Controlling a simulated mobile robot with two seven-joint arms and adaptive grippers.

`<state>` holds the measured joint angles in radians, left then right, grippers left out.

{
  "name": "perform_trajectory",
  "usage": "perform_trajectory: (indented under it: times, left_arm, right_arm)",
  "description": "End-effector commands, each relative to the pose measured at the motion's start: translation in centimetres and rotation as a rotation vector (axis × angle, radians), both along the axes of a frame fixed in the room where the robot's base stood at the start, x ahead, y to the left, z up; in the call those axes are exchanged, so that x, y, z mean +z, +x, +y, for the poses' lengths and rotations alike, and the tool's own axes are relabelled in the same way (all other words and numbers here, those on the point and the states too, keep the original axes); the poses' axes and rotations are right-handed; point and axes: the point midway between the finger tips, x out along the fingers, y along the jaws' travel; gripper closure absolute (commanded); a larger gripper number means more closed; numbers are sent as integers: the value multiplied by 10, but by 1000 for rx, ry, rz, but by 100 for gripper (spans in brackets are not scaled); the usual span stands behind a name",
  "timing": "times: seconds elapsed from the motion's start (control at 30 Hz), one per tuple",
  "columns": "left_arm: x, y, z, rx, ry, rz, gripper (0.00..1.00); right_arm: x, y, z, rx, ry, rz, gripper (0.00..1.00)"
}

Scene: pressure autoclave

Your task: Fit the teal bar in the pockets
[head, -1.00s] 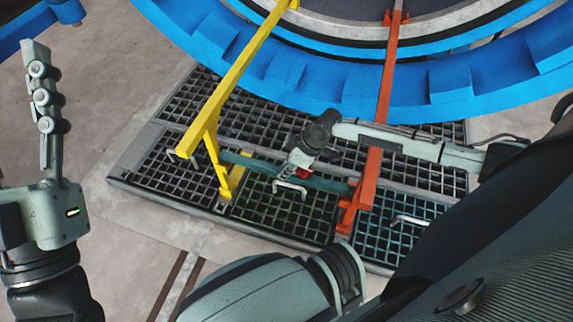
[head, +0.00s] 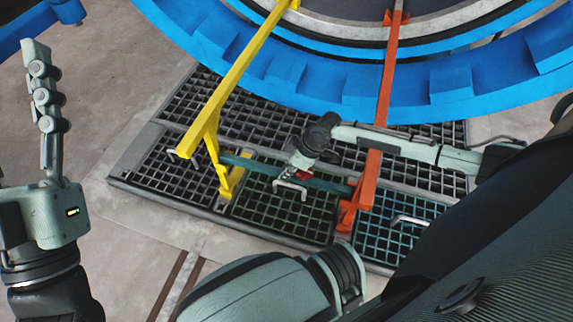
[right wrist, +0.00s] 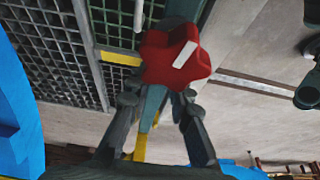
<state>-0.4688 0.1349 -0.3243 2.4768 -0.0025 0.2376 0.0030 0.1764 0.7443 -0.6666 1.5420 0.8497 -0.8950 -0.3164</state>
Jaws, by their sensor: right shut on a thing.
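The teal bar (head: 328,184) lies crosswise low between the yellow arm (head: 229,90) and the orange arm (head: 384,100), above the grating. Its left end is by the yellow pocket (head: 237,176) and its right end by the orange pocket (head: 348,212). I cannot tell whether either end is seated. My right gripper (head: 301,174) is shut at the bar's middle, by a red knob (right wrist: 175,52). In the right wrist view the knob hides part of the bar (right wrist: 152,105) and the fingertips. My left gripper (head: 40,65) is seen edge-on at the left, far from the bar.
A large blue ring (head: 345,90) curves across the top. Grey floor grating (head: 170,170) with white handles (head: 408,220) lies below the bar. My right forearm passes across the orange arm. Bare floor (head: 130,245) is clear at the lower left.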

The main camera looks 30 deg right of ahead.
Motion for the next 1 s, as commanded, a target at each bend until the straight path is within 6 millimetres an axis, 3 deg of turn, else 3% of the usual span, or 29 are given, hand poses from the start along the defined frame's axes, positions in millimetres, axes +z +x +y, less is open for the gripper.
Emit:
perform_trajectory:
  times: [0.93, 0.97, 1.0]
  left_arm:
    - [-11, 0, 0, 0, 0, 0, 52]
    - [-10, 0, 0, 0, 0, 0, 52]
    - [-10, 0, 0, 0, 0, 0, 52]
  right_arm:
    - [-22, 1, 0, 0, 2, -4, 100]
    - [-21, 2, 0, -1, 1, -4, 76]
    - [-21, 1, 0, 0, 2, -4, 71]
